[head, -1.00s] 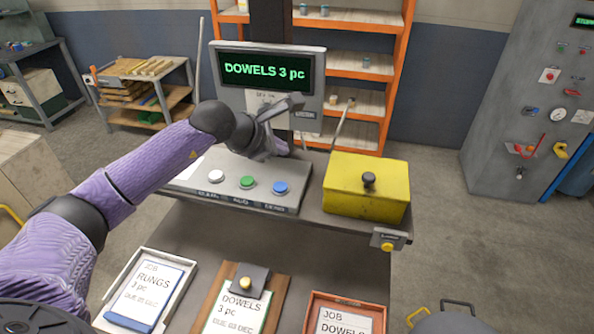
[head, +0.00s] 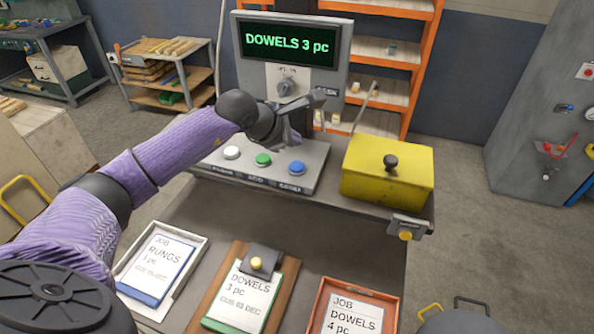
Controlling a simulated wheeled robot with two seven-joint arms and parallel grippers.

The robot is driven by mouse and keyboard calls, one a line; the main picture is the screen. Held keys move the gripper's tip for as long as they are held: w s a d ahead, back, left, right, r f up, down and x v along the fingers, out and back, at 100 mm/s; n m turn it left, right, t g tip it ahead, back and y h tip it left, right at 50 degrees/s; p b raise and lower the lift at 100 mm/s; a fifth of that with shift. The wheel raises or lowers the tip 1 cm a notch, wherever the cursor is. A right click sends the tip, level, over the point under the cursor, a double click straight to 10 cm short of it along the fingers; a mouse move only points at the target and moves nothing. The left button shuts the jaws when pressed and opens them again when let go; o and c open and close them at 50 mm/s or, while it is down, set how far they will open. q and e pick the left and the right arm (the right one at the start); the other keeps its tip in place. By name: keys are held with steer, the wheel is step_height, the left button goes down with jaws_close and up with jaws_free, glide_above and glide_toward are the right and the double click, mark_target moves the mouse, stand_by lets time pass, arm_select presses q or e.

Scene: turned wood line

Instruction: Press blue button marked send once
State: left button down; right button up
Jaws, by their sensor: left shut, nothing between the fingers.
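The blue button (head: 297,168) is the right one of three on a sloped grey panel (head: 314,183), with a green button (head: 263,160) and a white button (head: 232,152) to its left. The labels under the buttons are too small to read surely. My left gripper (head: 322,96) is shut and empty. It is raised above and behind the button row, in front of the display's lower part, apart from the blue button. The display (head: 290,43) reads "DOWELS 3 pc". My right gripper is not in view.
A yellow box (head: 387,172) with a black knob stands right of the panel. A dial (head: 286,88) sits below the display, beside my left gripper. In front lie a white tray (head: 198,248), a clipboard (head: 283,290) and an orange tray (head: 390,300) with job cards.

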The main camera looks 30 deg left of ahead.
mark_target(300, 162)
arm_select(q)
step_height(300, 162, down, 4)
steer(key=b, duration=0.3)
steer(key=shift+f, duration=0.1)
stand_by(1.7)
steer(key=shift+f+b, duration=0.3)
steer(key=shift+b, duration=0.1)
steer(key=shift+f+b, duration=0.4)
stand_by(0.5)
stand_by(0.3)
steer(key=shift+r+p, duration=0.45)
steer(key=shift+r, duration=0.35)
steer(key=shift+r, duration=0.15)
